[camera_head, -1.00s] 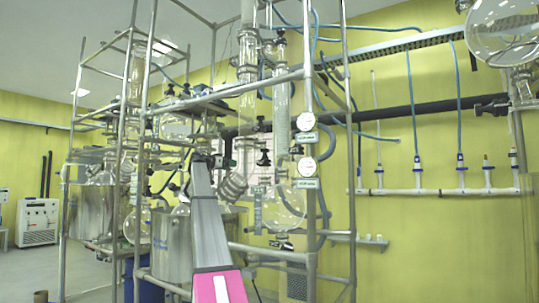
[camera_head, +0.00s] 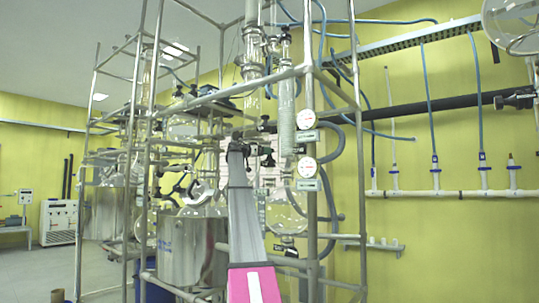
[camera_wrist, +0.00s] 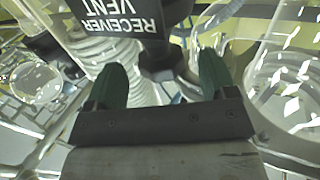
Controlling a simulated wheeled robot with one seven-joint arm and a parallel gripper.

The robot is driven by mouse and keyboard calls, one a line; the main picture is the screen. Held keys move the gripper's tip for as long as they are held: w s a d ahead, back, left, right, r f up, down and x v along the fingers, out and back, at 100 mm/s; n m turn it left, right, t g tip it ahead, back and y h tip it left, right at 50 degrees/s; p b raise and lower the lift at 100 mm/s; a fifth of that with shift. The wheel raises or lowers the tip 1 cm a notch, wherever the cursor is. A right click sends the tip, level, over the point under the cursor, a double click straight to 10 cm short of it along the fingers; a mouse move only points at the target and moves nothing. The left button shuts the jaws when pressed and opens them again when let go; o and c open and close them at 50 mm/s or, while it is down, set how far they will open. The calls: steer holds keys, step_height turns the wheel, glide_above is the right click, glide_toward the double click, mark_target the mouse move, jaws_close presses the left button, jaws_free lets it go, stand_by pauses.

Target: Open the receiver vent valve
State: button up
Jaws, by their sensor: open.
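The receiver vent valve shows upside down in the wrist view: a black sign (camera_wrist: 165,16) reads RECEIVER VENT, and a dark handle (camera_wrist: 158,58) sits just below it. My gripper (camera_wrist: 161,68) is open, with one dark green finger on each side of the handle. I cannot tell whether either finger touches it. In the head view my gripper (camera_head: 250,150) is at the top of my arm, close to a small black valve (camera_head: 268,156) beside the glass column. The valve's exact turn position is unclear.
A metal frame post (camera_head: 311,200) carrying round white gauges stands right of my arm. A round glass flask (camera_head: 287,212) is close beside the arm, and a steel vessel (camera_head: 185,250) stands to its left. Clear glassware (camera_wrist: 285,75) lies right of the fingers.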

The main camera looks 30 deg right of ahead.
steer(key=shift+d, duration=1.75)
steer(key=c, duration=0.9)
steer(key=shift+s+t, duration=0.1)
steer(key=shift+t, duration=0.2)
steer(key=n+t+y, duration=0.1)
steer(key=n+t, duration=0.2)
steer(key=t, duration=0.2)
steer(key=shift+s+n, duration=0.15)
steer(key=shift+n, duration=0.25)
steer(key=n+t+y, duration=0.2)
steer(key=t, duration=0.1)
steer(key=n+t+y, duration=0.2)
steer(key=n+t, duration=0.1)
steer(key=t, duration=0.1)
steer(key=shift+n+t+y, duration=0.3)
steer(key=shift+y, duration=0.1)
